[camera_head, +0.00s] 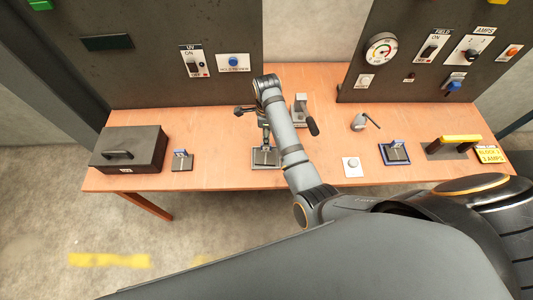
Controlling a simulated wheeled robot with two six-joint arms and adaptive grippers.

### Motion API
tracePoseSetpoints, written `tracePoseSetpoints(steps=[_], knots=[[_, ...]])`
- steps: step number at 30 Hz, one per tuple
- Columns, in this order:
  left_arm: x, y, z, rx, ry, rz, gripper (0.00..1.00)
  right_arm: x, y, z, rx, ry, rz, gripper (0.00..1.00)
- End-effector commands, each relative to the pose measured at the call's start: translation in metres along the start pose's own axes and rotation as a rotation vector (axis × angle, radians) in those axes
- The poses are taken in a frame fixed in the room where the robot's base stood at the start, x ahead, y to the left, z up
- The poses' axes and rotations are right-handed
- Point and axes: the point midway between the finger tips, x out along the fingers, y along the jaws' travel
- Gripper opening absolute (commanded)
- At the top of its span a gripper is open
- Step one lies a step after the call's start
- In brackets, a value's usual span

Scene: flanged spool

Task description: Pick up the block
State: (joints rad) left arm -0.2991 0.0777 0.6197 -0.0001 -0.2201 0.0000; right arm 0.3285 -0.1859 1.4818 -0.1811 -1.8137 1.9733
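No thing here is plainly the block; it may be hidden or among the small fixtures on the table. My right arm comes in from the right, and its gripper (264,140) hangs down over a dark square plate fixture (272,160) near the front edge of the wooden table. The fingers are small and partly merge with the fixture, so I cannot tell whether they are open, shut or touching it. A grey upright bracket (300,108) stands just behind my forearm, with a dark rounded handle beside it. My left gripper is not in view.
A black box (128,150) with a handle and a small blue-topped fixture (182,161) stand left. Right are a white button plate (352,166), a blue-edged fixture (394,154), a yellow bar (460,139) and a yellow sign (489,155). Dark panels rise behind.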

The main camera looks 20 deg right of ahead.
Motion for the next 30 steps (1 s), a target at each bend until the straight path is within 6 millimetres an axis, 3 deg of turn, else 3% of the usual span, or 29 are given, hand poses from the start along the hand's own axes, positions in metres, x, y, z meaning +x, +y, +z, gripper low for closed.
tracePoseSetpoints(steps=[6, 14, 22, 30], knots=[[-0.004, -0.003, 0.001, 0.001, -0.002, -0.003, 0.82, 0.031, 0.000, 0.000, 0.000, 0.000, 0.000, 0.41], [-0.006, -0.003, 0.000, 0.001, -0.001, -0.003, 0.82, 0.041, -0.002, 0.000, -0.002, 0.001, 0.000, 0.41], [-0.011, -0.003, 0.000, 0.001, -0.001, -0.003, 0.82, 0.082, -0.006, 0.003, -0.001, 0.000, 0.000, 0.41], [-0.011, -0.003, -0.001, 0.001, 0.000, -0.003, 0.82, 0.087, -0.006, 0.003, -0.001, -0.001, -0.002, 0.41]])
